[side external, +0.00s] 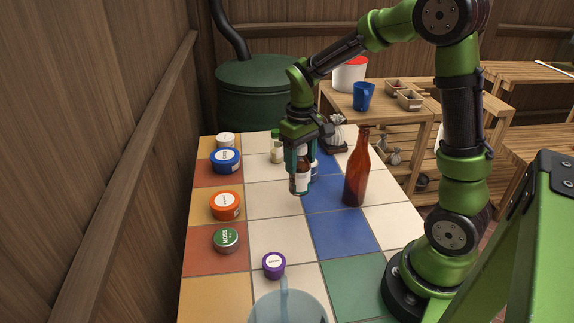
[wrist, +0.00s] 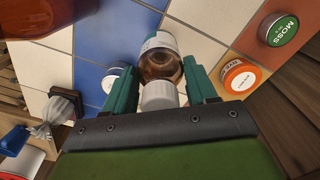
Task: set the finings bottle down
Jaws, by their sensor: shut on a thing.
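The finings bottle appears to be the small brown bottle with a white label (side external: 300,182) in the side view. My gripper (side external: 299,160) is shut on its upper part and holds it upright over the tiled table (side external: 279,232). In the wrist view the bottle (wrist: 160,62) sits between the two green fingers of my gripper (wrist: 162,84), its white cap towards the camera. I cannot tell for sure whether its base touches the tiles. The label text is not readable.
A tall amber bottle (side external: 356,178) stands close to the right. Blue (side external: 226,161), orange (side external: 225,206) and green (side external: 226,240) tins line the left. A small jar (side external: 277,155) stands behind.

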